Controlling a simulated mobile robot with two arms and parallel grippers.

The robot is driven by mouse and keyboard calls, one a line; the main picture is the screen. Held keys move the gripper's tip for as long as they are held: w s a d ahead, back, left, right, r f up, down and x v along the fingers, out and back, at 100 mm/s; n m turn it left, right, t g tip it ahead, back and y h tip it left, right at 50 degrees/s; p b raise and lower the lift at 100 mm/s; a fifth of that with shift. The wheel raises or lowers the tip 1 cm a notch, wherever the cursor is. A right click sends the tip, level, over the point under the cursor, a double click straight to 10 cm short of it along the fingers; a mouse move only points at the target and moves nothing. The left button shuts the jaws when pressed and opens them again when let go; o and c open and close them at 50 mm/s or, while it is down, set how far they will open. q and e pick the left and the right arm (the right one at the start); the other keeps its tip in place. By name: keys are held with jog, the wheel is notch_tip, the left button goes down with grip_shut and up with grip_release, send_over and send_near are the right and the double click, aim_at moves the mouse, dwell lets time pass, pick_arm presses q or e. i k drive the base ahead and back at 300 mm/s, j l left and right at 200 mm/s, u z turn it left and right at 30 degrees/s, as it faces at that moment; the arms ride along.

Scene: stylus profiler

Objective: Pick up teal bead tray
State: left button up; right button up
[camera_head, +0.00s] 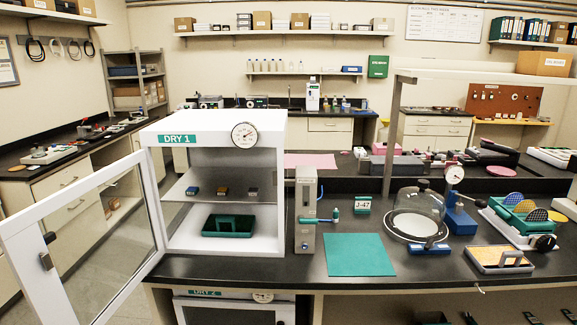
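The teal bead tray (243,219) sits on the floor of the open white dry cabinet labelled DRY 1 (270,240), below its inner shelf. It is a low teal tray with a dark inside and an upright dark part in the middle that looks like a handle. Neither of my grippers is in view.
The cabinet's glass door (85,232) stands swung open to the left. Small boxes rest on the inner shelf (232,181). A grey instrument (306,212) stands just right of the cabinet, then a teal mat (358,255) and a glass bell jar (420,208).

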aim_at(216, 225)
jog(key=i+j+z, duration=0.15)
jog(key=j, duration=0.65)
jog(key=i+j+z, duration=0.1)
jog(key=j, duration=0.75)
jog(key=i+j+z, duration=0.15)
jog(key=j, duration=0.7)
jog(key=j+z, duration=0.1)
jog(key=j, duration=0.7)
jog(key=i, duration=0.05)
